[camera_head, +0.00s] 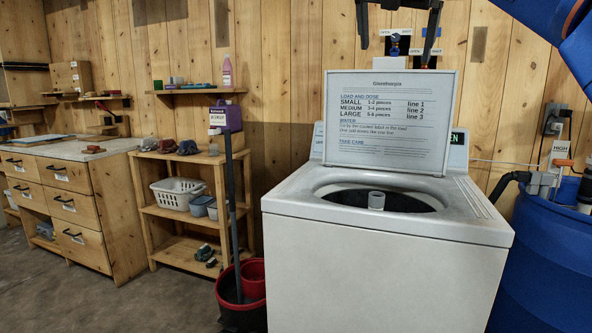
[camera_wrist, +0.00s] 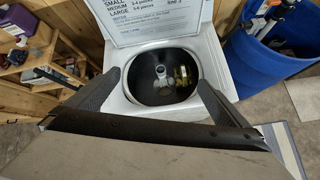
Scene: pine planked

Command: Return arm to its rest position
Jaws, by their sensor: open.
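My gripper (camera_head: 395,55) hangs at the top of the head view, above the raised lid of the washer. Its two dark fingers are spread apart with nothing between them. In the wrist view my gripper (camera_wrist: 160,80) also shows open and empty, with the washer beyond it. The white top-loading washer (camera_head: 385,285) stands in front of me, its lid (camera_head: 390,120) upright and printed with load and dose lines. The tub is open, with a pale agitator (camera_head: 376,200) in the middle. The wrist view shows something yellowish inside the tub (camera_wrist: 181,77).
A blue barrel (camera_head: 545,260) with pipes stands right of the washer. A wooden shelf (camera_head: 180,215) with baskets, a purple jug (camera_head: 228,115), a mop in a red-and-black bucket (camera_head: 243,300) and a drawer cabinet (camera_head: 60,205) are to the left. The floor at left front is clear.

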